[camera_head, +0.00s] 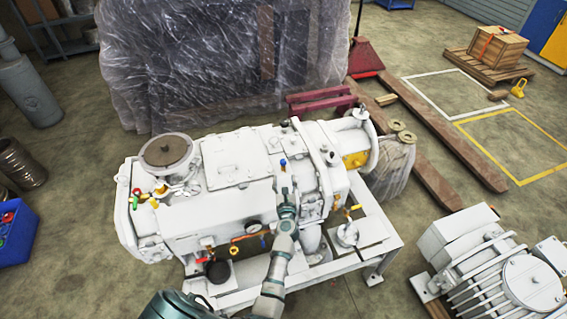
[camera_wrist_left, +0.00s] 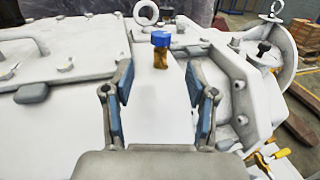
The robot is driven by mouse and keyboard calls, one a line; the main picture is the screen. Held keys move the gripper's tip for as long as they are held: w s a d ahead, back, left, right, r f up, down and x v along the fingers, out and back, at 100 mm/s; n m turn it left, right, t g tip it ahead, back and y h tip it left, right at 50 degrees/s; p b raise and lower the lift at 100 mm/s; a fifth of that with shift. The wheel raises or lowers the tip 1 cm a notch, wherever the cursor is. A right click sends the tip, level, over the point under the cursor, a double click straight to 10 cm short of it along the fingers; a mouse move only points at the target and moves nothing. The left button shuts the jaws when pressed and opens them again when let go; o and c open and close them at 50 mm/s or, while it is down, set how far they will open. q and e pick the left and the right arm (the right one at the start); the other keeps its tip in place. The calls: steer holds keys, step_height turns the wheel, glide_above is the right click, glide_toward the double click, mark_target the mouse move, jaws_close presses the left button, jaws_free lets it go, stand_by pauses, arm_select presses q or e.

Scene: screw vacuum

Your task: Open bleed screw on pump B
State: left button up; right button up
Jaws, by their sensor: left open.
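A white pump (camera_head: 235,195) stands on a white frame in the middle of the head view; I see no readable label naming it. A small screw with a blue top (camera_head: 283,163) sticks up from its upper face. In the left wrist view the blue-topped screw (camera_wrist_left: 160,42) has a brass-coloured lower part and stands upright. My left gripper (camera_head: 287,194) is over the pump, on the near side of the screw. In the wrist view its fingers (camera_wrist_left: 162,85) are open and empty, with the screw beyond the gap between them, apart from both. My right gripper is out of view.
A lifting ring (camera_wrist_left: 146,12) stands behind the screw. A raised flange (camera_wrist_left: 240,90) is right of the fingers. Another grey machine (camera_head: 500,270) stands at lower right. A plastic-wrapped load (camera_head: 220,60) is behind.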

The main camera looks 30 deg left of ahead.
mark_target(284, 166)
arm_select(q)
steer(key=x, duration=0.4)
steer(key=shift+w+a+f+b, duration=0.1)
steer(key=shift+w+a+b, duration=0.1)
steer(key=shift+a+b, duration=0.2)
steer(key=x, duration=0.1)
steer(key=b+x, duration=0.1)
steer(key=x, duration=0.1)
steer(key=shift+w+d, duration=0.15)
steer(key=shift+w, duration=0.35)
steer(key=shift+w+b, duration=0.35)
steer(key=shift+w, duration=0.1)
steer(key=shift+a, duration=0.6)
steer(key=c, duration=1)
steer(key=shift+d, duration=0.2)
jaws_close()
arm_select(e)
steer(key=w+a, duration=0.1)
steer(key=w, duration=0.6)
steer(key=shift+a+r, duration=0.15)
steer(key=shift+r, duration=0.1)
